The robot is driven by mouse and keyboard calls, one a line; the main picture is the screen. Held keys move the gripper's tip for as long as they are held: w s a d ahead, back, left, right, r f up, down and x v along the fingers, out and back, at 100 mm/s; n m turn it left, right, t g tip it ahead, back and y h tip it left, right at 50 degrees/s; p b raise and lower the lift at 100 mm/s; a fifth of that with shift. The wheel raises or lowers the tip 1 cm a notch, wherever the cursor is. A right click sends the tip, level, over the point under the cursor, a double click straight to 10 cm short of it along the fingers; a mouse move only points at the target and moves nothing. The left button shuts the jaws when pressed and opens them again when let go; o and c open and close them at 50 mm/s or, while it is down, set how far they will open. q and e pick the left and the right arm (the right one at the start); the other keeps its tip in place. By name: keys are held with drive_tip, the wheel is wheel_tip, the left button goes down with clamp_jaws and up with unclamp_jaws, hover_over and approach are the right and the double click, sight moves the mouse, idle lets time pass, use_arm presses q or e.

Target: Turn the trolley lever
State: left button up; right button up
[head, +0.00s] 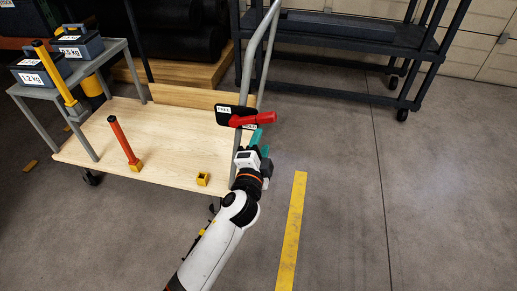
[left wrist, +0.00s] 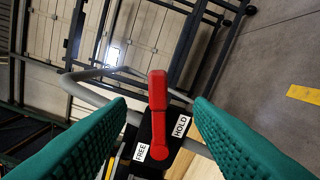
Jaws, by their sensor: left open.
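The red trolley lever (head: 254,119) sits on a black plate (head: 223,115) on the grey trolley handle (head: 262,60). In the head view its arm points right, past the plate. In the left wrist view the red lever (left wrist: 157,92) points up, with a FREE label (left wrist: 141,152) to its lower left and a HOLD label (left wrist: 180,126) to its right. My left gripper (head: 257,138) is open just below the lever in the head view. In the wrist view its teal fingers stand on either side of the lever, with gaps. My right gripper is not in view.
A grey stand (head: 112,46) holds weight boxes at left. A dark shelf cart (head: 340,40) stands behind. Floor with a yellow strip (head: 292,230) is clear at right.

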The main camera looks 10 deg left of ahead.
use_arm(q)
drive_tip(key=shift+s, duration=1.25)
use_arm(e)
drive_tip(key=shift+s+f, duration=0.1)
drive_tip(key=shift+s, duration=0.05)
use_arm(q)
drive_tip(key=shift+a, duration=0.1)
